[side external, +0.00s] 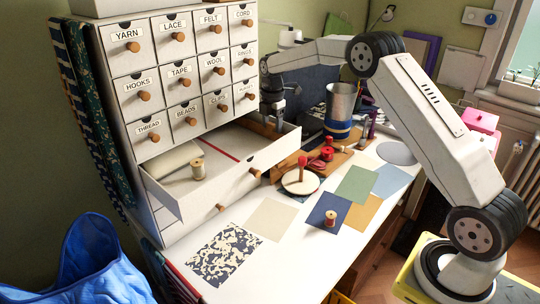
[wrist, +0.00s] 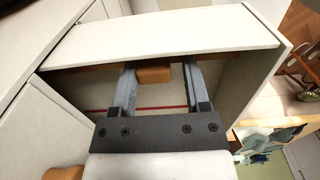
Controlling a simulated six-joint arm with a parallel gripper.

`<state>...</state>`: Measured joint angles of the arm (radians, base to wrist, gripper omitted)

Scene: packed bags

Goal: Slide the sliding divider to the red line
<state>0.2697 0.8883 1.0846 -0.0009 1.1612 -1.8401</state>
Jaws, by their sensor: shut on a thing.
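The sliding divider (wrist: 155,74) shows in the wrist view as a tan wooden block between my fingertips, with a thin brown strip running beside a white drawer wall. My gripper (wrist: 158,75) is shut on this block. In the side view my gripper (side external: 271,126) reaches down into the right end of the open drawer (side external: 245,165), and the divider is mostly hidden there. The red line (side external: 215,148) crosses the drawer floor to the left of the gripper, apart from the divider. It also shows in the wrist view (wrist: 150,108), partly behind my fingers.
A round pincushion (side external: 300,182), a metal cup (side external: 340,105) and fabric swatches (side external: 357,184) are on the table in front and right.

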